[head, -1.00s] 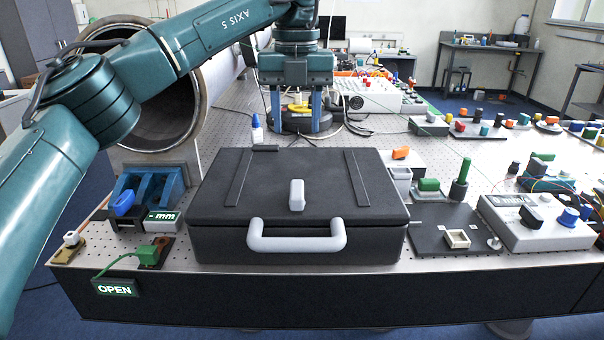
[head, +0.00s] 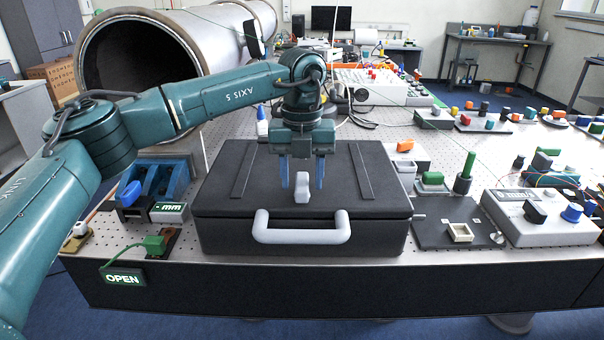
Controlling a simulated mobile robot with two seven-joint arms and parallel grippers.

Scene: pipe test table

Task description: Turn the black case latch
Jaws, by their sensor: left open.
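The black case (head: 225,200) lies shut on the perforated table, its pale grey carry handle (head: 301,236) facing me. The light grey latch (head: 302,189) stands upright on the lid, near the front edge and close to the middle. My left gripper (head: 302,185) points down over the lid, with its two blue fingers apart. One finger shows on each side of the latch in the picture, and nothing is held. I cannot tell how far above the lid the fingertips are. My right gripper is not in view.
Left of the case are a blue bracket (head: 158,180), an "mm" display (head: 170,212) and a green connector (head: 154,243). On the right are a black plate (head: 435,236) and a grey box with knobs (head: 540,222). A large pipe (head: 215,38) lies behind.

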